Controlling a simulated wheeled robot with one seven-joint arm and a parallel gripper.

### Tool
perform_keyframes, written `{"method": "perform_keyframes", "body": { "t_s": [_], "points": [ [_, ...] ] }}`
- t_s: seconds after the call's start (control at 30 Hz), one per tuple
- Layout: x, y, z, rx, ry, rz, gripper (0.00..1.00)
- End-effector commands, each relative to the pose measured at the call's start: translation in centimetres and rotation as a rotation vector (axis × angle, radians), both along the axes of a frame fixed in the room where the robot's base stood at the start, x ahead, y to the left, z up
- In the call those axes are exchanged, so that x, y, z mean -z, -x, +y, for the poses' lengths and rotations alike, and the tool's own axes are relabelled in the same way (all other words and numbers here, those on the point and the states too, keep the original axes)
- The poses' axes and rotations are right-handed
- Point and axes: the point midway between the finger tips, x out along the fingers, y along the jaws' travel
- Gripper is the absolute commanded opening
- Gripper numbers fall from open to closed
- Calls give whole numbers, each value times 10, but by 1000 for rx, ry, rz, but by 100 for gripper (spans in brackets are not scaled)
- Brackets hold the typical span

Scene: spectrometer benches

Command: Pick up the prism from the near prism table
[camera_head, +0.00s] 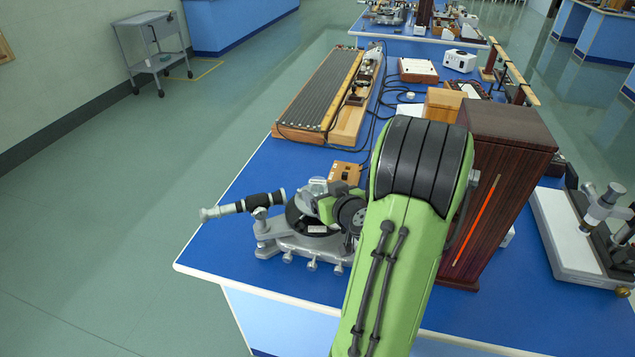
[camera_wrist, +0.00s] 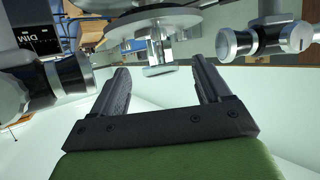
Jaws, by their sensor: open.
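The near spectrometer stands at the left front corner of the blue bench in the head view. Its round, metallic prism table (camera_wrist: 122,31) shows at the top of the wrist view, which looks upside down. A small metallic upright and plate (camera_wrist: 157,70) stand out from this disc, between the finger lines. I cannot clearly tell a prism from these fittings. My gripper (camera_wrist: 160,64) is open, with its two dark fingers apart and nothing visibly held. In the head view my green arm reaches over the spectrometer's right side and hides the fingers and part of the table.
The spectrometer's telescope (camera_head: 240,205) points out to the left. Black and silver tubes flank my fingers in the wrist view, left (camera_wrist: 72,76) and right (camera_wrist: 265,38). A tall dark wooden box (camera_head: 500,190) stands right of my arm. A long wired board (camera_head: 325,95) lies behind.

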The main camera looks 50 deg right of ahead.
Motion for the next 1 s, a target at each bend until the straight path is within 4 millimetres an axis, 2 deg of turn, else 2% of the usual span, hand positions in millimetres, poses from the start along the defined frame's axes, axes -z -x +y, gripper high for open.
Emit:
{"method": "perform_keyframes", "body": {
  "t_s": [0.03, 0.17, 0.4, 0.77, 0.8, 1.0],
  "points": [
    [2, -9, -4, -5, -3, 1, 77],
    [9, -24, -10, -3, -1, 0, 77],
    [12, -26, -12, 0, -1, 0, 75],
    [11, -26, -12, 0, -1, 0, 20],
    [11, -26, -12, 0, 0, -1, 17],
    [9, -26, -12, 0, 1, -2, 17]
  ]
}}
